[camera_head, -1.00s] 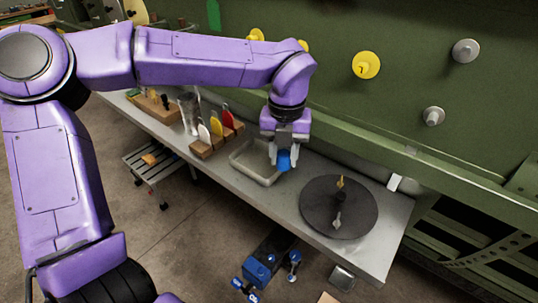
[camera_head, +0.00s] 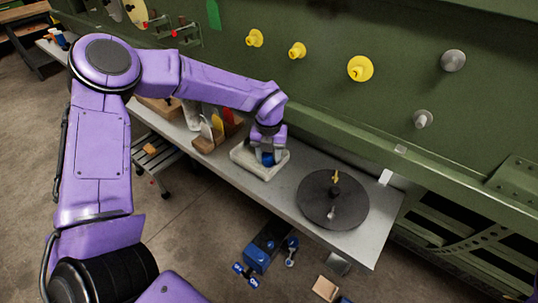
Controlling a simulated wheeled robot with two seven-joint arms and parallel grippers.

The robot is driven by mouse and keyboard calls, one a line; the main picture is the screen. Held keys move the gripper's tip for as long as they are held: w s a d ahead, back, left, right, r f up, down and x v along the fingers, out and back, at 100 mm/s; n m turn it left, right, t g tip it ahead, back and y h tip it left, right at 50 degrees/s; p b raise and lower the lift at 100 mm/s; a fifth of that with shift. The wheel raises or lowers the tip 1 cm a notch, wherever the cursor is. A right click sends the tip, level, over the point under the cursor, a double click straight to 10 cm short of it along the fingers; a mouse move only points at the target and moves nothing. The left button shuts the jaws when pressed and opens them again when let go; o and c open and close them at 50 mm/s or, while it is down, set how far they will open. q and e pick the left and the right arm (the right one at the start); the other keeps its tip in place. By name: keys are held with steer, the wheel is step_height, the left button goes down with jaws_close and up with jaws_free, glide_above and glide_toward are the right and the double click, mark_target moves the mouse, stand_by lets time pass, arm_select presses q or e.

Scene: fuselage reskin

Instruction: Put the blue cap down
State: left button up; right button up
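The blue cap (camera_head: 268,159) is between the fingers of my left gripper (camera_head: 267,156), low over the shallow grey tray (camera_head: 240,160) on the bench. The fingers look shut on the cap, which hides part of the tray's inside. I cannot tell whether the cap touches the tray floor. My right gripper is not in view.
A dark round turntable (camera_head: 325,212) with small parts on it lies on the grey bench (camera_head: 373,246) to the right. A wooden rack (camera_head: 205,144) with coloured handles stands left of the tray. The green fuselage panel (camera_head: 340,115) rises behind the bench.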

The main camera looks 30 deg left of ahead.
mark_target(269, 154)
arm_select(q)
steer(key=shift+w, duration=0.1)
steer(key=shift+r, duration=0.2)
step_height(269, 154, up, 12)
steer(key=b, duration=0.2)
steer(key=shift+f, duration=0.25)
